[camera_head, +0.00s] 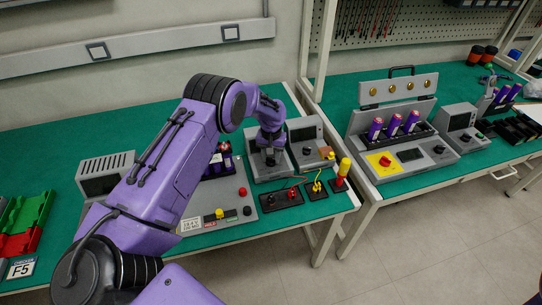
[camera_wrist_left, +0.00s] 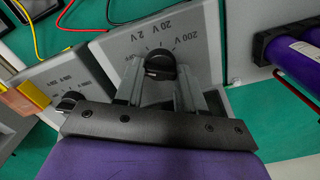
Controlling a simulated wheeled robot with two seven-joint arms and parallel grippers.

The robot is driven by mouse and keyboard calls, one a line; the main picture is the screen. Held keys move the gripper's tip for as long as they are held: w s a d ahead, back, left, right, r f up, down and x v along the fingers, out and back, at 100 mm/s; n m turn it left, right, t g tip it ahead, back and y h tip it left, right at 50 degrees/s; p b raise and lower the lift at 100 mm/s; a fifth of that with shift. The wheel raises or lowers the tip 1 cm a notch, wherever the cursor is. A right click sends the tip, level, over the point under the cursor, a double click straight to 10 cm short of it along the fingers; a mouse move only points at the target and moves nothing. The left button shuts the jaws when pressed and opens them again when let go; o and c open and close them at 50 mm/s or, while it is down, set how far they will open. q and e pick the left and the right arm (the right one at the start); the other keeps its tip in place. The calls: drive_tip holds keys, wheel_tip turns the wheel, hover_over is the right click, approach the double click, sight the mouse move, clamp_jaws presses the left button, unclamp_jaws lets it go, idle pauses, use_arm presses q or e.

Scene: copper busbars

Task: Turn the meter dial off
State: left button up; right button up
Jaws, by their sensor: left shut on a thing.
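The meter (camera_head: 267,174) is a grey box on the green bench in the middle of the head view. In the left wrist view its grey face (camera_wrist_left: 118,45) carries the printed marks 20 V, 2 V and 200 V. Its black round dial (camera_wrist_left: 160,66) has a pale mark on the knob. My left gripper (camera_wrist_left: 160,82) has its two grey fingers on either side of the dial and is shut on it. In the head view the left gripper (camera_head: 270,146) comes down over the meter and hides most of the dial. My right gripper is not in view.
A second grey instrument (camera_head: 309,145) with its own black dial (camera_wrist_left: 68,101) stands close beside the meter. Red, black and yellow leads run to small black terminal blocks (camera_head: 281,198) in front. Another bench (camera_head: 455,168) is at right.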

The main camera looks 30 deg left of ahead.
use_arm(q)
drive_tip(key=o, duration=1)
drive_tip(key=shift+o, duration=0.2)
drive_tip(key=shift+r, duration=0.1)
drive_tip(key=shift+r, duration=0.35)
wheel_tip(320, 180, up, 10)
drive_tip(key=b, duration=0.2)
drive_tip(key=shift+f, duration=0.1)
